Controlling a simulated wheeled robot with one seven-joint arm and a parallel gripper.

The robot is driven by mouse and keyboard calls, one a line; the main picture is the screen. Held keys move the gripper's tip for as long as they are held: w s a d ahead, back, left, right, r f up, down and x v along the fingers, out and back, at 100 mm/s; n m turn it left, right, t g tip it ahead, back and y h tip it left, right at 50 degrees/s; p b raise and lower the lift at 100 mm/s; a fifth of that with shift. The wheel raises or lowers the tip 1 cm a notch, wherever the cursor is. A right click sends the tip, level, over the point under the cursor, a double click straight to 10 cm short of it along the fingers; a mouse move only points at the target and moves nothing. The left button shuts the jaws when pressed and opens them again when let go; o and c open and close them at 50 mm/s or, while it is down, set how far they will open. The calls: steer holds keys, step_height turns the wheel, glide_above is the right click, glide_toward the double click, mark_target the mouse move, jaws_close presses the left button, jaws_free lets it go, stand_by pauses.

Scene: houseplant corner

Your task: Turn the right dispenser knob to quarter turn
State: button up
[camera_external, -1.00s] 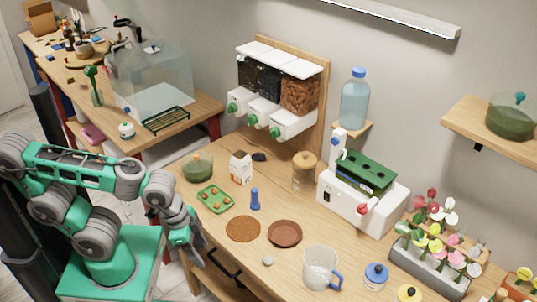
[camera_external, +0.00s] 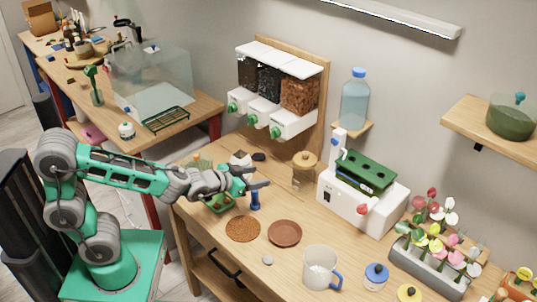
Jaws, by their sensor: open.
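The dispenser (camera_external: 278,85) hangs on a wooden backboard on the wall, with three clear bins over white outlets. Each outlet has a green knob. The right dispenser knob (camera_external: 275,132) is on the right outlet, under the bin of orange-brown chunks; its exact angle is too small to tell. My gripper (camera_external: 262,184) is open above the table, below and in front of the right knob and apart from it. It is close to the top of a blue bottle-like object (camera_external: 255,200) and nothing shows between its fingers.
My arm covers part of a green tray (camera_external: 220,204) and a carton (camera_external: 240,160). A lidded jar (camera_external: 304,170) stands right of my gripper, with a white machine (camera_external: 362,195) beyond it. The air below the knobs looks free.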

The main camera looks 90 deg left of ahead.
mark_target(271, 136)
steer(key=w+a+r+y, duration=0.1)
steer(key=a, duration=0.4)
steer(key=w+a+r+t+y+p, duration=0.1)
steer(key=a+r+y, duration=0.1)
steer(key=a, duration=0.3)
steer(key=w+a+r+t+y, duration=0.1)
steer(key=w+a+r, duration=0.1)
steer(key=a, duration=0.3)
steer(key=shift+w+n+y, duration=0.1)
steer(key=shift+n+y, duration=0.2)
steer(key=shift+y, duration=0.1)
steer(key=shift+c, duration=0.4)
jaws_close()
